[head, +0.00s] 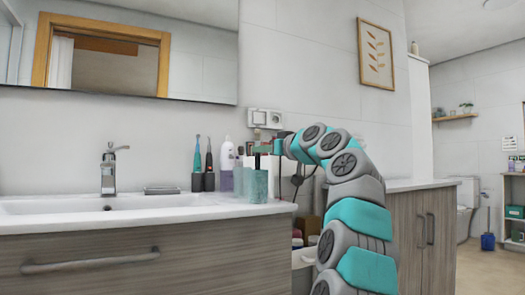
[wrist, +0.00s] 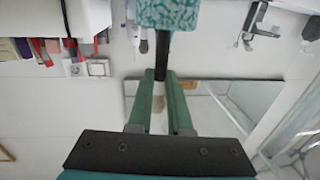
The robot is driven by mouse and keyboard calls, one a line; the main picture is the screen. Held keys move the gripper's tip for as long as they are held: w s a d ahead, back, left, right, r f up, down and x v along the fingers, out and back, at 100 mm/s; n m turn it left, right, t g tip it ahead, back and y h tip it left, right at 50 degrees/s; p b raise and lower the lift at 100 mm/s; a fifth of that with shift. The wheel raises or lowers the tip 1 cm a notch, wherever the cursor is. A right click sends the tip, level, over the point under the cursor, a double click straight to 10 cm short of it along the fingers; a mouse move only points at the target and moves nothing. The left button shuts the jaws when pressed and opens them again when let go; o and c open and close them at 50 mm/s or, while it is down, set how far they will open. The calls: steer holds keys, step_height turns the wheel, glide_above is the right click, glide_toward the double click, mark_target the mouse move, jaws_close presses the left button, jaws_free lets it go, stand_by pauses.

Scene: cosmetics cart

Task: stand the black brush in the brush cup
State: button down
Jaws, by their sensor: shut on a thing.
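The brush cup (head: 256,186) is a teal speckled tumbler near the right front end of the washbasin counter. It also shows at the top of the wrist view (wrist: 168,13). My gripper (head: 264,149) is just above the cup. In the wrist view my gripper (wrist: 160,80) is shut on the black brush (wrist: 161,56), with its pale bristle end between the green fingers. The brush's dark handle (head: 257,162) points down, roughly upright, and reaches the cup's rim. I cannot tell how far its lower end is inside, as the cup wall hides it.
Behind the cup stand a white bottle (head: 227,155) and other toiletries. Toothbrushes (head: 209,160) stand in dark holders to the left. The faucet (head: 109,168) and basin are further left. A wall socket (head: 264,118) is behind my gripper. A wooden cabinet (head: 410,225) is at right.

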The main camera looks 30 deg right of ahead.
steer(key=c, duration=0.8)
jaws_free()
steer(key=shift+o, duration=0.2)
steer(key=shift+s+f, duration=0.1)
steer(key=s+d+b, duration=0.1)
steer(key=s, duration=0.6)
steer(key=shift+s+d+b, duration=0.2)
steer(key=shift+s+b, duration=0.05)
steer(key=shift+b, duration=0.05)
stand_by(0.3)
